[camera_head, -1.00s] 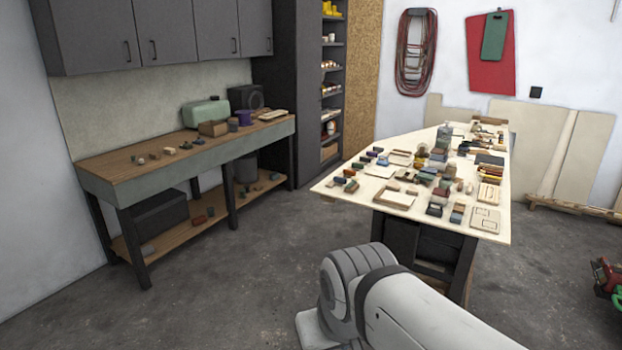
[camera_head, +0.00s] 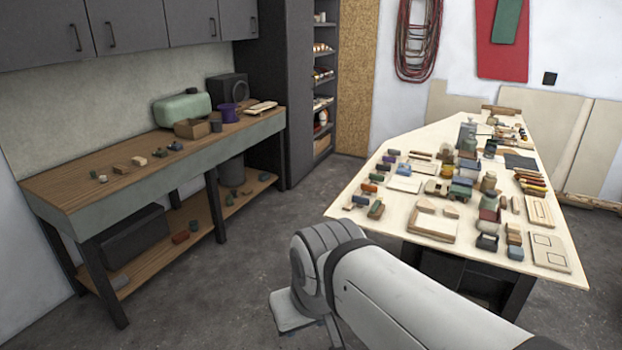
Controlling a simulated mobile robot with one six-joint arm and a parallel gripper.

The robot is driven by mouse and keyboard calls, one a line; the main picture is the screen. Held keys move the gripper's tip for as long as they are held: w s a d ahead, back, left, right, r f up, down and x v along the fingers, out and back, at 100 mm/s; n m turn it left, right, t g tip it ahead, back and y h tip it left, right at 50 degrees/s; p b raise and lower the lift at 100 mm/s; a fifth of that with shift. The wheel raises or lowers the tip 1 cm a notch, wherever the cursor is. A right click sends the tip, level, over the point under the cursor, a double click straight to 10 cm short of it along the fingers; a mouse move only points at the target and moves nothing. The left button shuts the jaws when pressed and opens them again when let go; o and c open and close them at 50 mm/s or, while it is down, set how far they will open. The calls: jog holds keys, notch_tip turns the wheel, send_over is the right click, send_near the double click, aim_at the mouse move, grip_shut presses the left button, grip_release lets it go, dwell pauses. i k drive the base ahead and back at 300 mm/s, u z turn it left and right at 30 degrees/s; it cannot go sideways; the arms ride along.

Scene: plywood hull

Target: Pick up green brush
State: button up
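I cannot pick out the green brush for certain. Small green-topped pieces lie on the plywood table, one near its front left corner (camera_head: 376,209) and one farther back at the left edge (camera_head: 389,160). They are too small to tell whether either is a brush. A small dark green piece (camera_head: 175,146) also lies on the wooden workbench at left. My light grey arm crosses the lower middle of the view, in front of the table. My gripper is not visible; only arm links show.
The plywood table (camera_head: 410,262) at right is crowded with blocks, boards and tools. The wooden workbench (camera_head: 60,183) at left holds a green case (camera_head: 182,109), a cardboard box (camera_head: 191,129) and a purple pot (camera_head: 229,112). Concrete floor (camera_head: 215,290) lies open between them.

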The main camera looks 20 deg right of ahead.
aim_at(379, 200)
jog(key=z, duration=0.05)
jog(key=i, duration=2.8)
jog(key=z, duration=2.3)
